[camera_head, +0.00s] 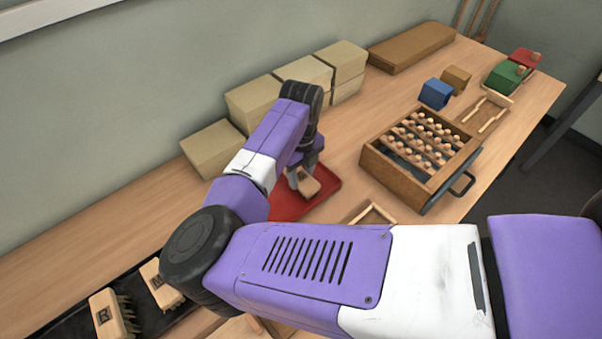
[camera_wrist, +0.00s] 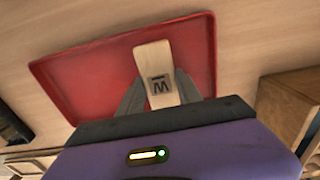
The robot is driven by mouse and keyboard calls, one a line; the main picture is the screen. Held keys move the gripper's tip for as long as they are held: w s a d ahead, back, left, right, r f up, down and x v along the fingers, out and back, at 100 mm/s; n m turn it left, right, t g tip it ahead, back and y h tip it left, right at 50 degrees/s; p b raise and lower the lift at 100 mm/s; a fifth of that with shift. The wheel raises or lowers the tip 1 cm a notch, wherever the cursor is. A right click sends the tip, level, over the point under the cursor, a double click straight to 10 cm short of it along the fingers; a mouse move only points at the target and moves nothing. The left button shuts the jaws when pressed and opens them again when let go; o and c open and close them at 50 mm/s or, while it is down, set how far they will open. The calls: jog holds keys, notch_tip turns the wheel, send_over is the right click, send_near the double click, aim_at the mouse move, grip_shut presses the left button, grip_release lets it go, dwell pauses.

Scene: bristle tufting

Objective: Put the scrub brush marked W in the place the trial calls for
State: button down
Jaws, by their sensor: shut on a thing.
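The scrub brush marked W (camera_wrist: 153,60) has a pale wooden body, and its dark letter shows in the wrist view. My gripper (camera_wrist: 157,92) is shut on it, with one finger on each side. In the head view the brush (camera_head: 309,188) is at my gripper (camera_head: 302,178), over the red tray (camera_head: 292,208). The red tray also shows behind the brush in the wrist view (camera_wrist: 80,82). Whether the brush touches the tray is unclear. Its bristles are hidden.
Two brushes, one marked R (camera_head: 103,316), sit on a black tray (camera_head: 70,325) at lower left. A wooden box with pegs (camera_head: 385,175) stands right of the red tray. Tan boxes (camera_head: 255,98) line the wall. Blue (camera_head: 436,93) and green (camera_head: 503,76) blocks are at far right.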

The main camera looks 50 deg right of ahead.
jog(key=shift+f, duration=0.15)
jog(key=c, duration=0.8)
grip_release()
